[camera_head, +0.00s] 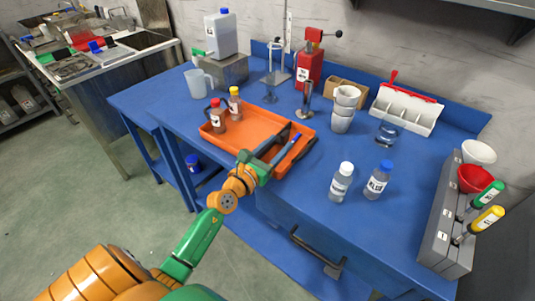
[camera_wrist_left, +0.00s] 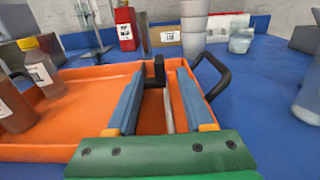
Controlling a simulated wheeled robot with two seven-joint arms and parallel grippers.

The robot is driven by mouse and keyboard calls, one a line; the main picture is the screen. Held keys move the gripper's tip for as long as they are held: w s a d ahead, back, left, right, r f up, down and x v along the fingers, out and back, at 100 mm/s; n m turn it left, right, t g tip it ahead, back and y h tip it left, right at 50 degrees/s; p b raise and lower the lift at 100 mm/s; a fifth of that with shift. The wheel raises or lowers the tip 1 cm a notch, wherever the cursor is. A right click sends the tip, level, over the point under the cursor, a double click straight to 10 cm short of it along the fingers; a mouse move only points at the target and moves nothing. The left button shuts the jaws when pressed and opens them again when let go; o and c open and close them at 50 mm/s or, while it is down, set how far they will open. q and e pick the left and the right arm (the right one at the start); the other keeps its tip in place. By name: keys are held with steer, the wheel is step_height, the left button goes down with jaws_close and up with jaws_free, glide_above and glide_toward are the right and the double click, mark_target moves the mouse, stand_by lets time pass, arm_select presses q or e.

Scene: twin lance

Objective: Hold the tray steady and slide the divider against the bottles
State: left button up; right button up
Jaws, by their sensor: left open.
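The orange tray (camera_head: 262,121) lies on the blue table; its wall also shows in the left wrist view (camera_wrist_left: 90,85). A red-capped bottle (camera_head: 218,121) and a yellow-capped bottle (camera_head: 235,107) stand in its left part. My left gripper (camera_head: 289,138) is over the tray's right part. In the left wrist view its open fingers (camera_wrist_left: 159,74) straddle a thin grey strip (camera_wrist_left: 168,110), perhaps the divider, with a gap on both sides. A black handle (camera_wrist_left: 211,76) is just right of the fingers. Much of the tray's near right side is hidden by my gripper. My right gripper is not in view.
Two clear bottles, white-capped (camera_head: 341,183) and blue-capped (camera_head: 377,181), stand right of the tray. Stacked white cups (camera_head: 344,108), a red dispenser (camera_head: 309,68) and a clear jug (camera_head: 199,84) stand behind. A grey rack (camera_head: 446,222) is at the far right.

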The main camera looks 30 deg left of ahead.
arm_select(q)
steer(key=shift+w, duration=0.8)
jaws_close()
steer(key=shift+d, duration=0.1)
stand_by(1.0)
